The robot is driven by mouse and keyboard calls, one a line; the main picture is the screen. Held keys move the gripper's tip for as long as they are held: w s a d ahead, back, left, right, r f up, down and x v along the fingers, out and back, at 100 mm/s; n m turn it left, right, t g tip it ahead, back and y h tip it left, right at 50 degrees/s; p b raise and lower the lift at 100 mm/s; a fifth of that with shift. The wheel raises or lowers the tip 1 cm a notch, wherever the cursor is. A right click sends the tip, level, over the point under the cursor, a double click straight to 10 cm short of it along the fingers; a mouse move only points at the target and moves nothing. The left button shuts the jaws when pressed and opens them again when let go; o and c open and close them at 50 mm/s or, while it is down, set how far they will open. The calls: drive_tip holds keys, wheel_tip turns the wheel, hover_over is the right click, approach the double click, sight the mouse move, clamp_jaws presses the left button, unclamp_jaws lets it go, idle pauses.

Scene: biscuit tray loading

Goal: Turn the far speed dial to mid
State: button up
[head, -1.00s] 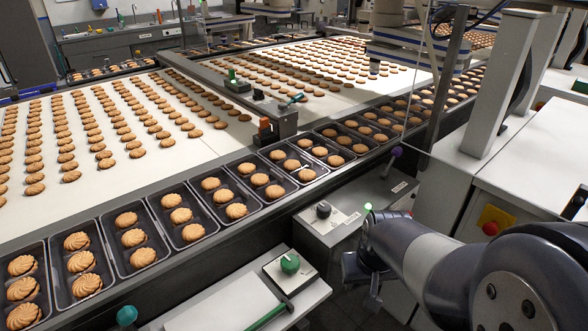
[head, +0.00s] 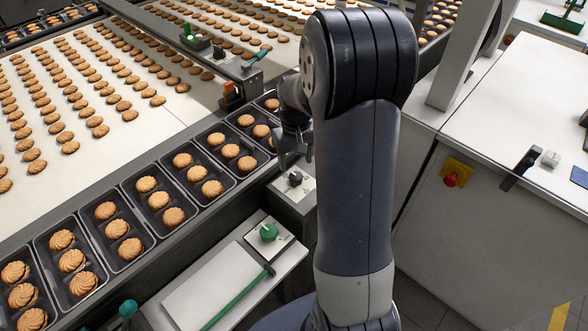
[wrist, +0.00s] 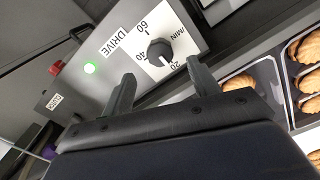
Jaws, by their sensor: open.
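A black speed dial (head: 295,179) sits on a white plate on the grey control box beside the tray line. In the wrist view the black dial (wrist: 159,52) has a scale with 20, 40 and 60 and the word DRIVE. Its exact setting is too small to read surely. My gripper (wrist: 160,88) is open and empty, its two fingers spread just short of the dial and apart from it. In the head view my gripper (head: 294,152) hangs over the box close to the dial, partly hidden by my arm.
A green dial (head: 268,231) sits on a nearer panel with a green lever (head: 236,300). Biscuit trays (head: 158,200) line the conveyor (head: 150,125) on the left.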

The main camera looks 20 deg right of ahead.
sight(296, 176)
wheel_tip(296, 176, down, 6)
drive_tip(key=shift+r, duration=0.1)
drive_tip(key=shift+c, duration=0.3)
drive_tip(key=c, duration=0.9)
